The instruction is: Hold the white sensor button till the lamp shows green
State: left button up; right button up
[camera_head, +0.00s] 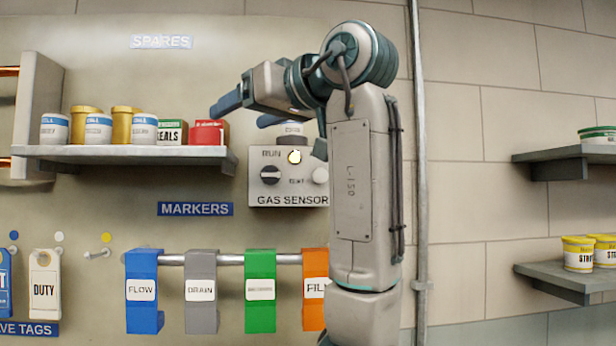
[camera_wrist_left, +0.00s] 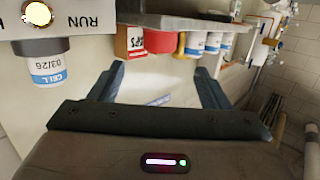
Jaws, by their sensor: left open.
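The grey gas sensor box (camera_head: 288,198) is on the wall, partly behind my left arm. Its white button (camera_head: 320,175) shows at the box's right side, close to my arm. The lamp (camera_head: 295,157) glows pale yellow; it also shows in the left wrist view (camera_wrist_left: 37,13). A dark knob (camera_head: 270,175) is left of the button. A cell (camera_wrist_left: 48,66) labelled 03/26 sits at the box's top. My left gripper (camera_head: 245,111) is open and empty, above and left of the box; its blue fingers show in the wrist view (camera_wrist_left: 160,84). The right gripper is not in view.
A shelf (camera_head: 125,153) with cells, tins and boxes lies left of the sensor. Below hangs a rail (camera_head: 172,260) with coloured marker tags. A vertical pipe (camera_head: 419,200) stands right of my arm. Two shelves with tubs are at far right.

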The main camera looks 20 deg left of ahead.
pick_arm(q)
grip_shut()
dwell(1.5)
